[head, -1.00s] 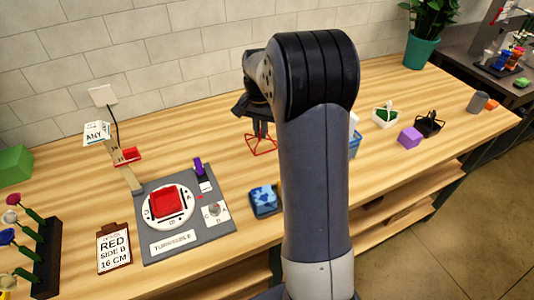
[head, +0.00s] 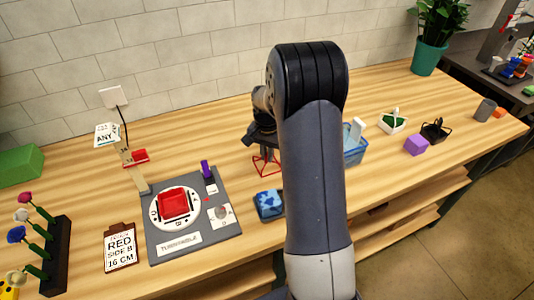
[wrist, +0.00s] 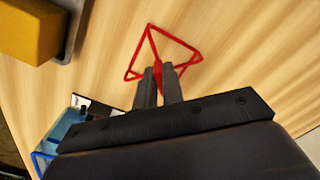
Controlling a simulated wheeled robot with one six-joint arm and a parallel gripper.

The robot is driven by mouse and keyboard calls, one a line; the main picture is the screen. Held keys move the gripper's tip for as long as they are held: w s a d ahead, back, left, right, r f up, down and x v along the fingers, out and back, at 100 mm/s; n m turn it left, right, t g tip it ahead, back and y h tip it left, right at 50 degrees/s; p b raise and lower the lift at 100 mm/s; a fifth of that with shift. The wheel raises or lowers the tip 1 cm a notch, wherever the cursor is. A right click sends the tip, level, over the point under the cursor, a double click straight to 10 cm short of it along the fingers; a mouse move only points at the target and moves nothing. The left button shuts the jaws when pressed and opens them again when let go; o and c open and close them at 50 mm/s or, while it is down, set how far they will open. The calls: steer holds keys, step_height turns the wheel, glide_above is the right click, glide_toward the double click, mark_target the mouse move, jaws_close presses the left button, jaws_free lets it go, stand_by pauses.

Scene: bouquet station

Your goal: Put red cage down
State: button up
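The red cage (head: 265,168) is a small open wire frame. It shows left of my arm, behind the blue patterned block, partly covered by my gripper. In the wrist view, the red cage (wrist: 184,41) has a triangular outline over bare wood. My gripper (wrist: 159,70) has its two fingers close together with a red part of the cage between them. I cannot tell whether the cage touches the tabletop.
The blue patterned block (head: 270,204) lies in front of the cage. A grey turntable board (head: 224,232) with a red tray is to the left. A blue basket (head: 355,155) and a purple block (head: 416,145) are to the right. The wood behind the cage is clear.

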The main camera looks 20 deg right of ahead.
steer(key=o, duration=0.4)
step_height(320, 180, up, 12)
steer(key=shift+r+b, duration=0.15)
steer(key=shift+b, duration=0.45)
step_height(320, 180, down, 12)
steer(key=shift+f+p, duration=0.25)
steer(key=shift+p, duration=0.4)
steer(key=shift+r+b, duration=0.3)
steer(key=shift+r, duration=1.7)
